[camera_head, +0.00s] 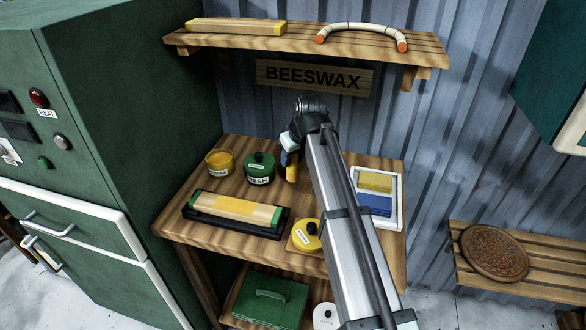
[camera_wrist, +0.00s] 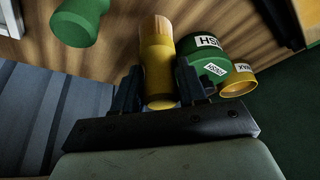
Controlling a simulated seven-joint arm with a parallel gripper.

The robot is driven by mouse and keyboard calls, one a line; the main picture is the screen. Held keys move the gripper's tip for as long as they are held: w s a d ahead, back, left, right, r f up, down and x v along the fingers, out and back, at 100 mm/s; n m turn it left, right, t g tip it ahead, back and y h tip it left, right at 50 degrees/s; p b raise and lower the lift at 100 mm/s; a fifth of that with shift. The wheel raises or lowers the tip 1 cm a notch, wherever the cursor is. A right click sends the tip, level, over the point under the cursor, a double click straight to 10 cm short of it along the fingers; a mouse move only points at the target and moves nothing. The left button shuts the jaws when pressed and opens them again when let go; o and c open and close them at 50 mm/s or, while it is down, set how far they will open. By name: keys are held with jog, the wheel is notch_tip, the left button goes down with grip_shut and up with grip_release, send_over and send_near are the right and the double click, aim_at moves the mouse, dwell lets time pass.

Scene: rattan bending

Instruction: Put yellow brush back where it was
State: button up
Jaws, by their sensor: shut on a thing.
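The yellow brush (camera_wrist: 158,55) shows in the wrist view as a yellow cylinder, with its lower part between the two fingers of my gripper (camera_wrist: 158,88). The gripper is shut on it. In the head view my gripper (camera_head: 290,156) is over the back of the workbench, just right of the green can, and a yellow part of the brush (camera_head: 292,168) shows below it. The arm hides much of the brush there, and I cannot tell whether it touches the bench. A green rounded handle (camera_wrist: 80,22) is at the upper left of the wrist view.
A labelled green can (camera_head: 260,168) and an open yellow jar (camera_head: 220,162) stand left of the gripper. A wooden block on a black base (camera_head: 236,209), a yellow round container (camera_head: 306,236) and a white tray (camera_head: 394,222) with yellow and blue blocks occupy the bench (camera_head: 170,222).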

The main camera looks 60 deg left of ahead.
aim_at(294, 166)
jog(key=shift+f, duration=2)
jog(key=shift+f, duration=0.1)
jog(key=o, duration=1.1)
jog(key=shift+c, duration=0.2)
jog(key=v, duration=1.2)
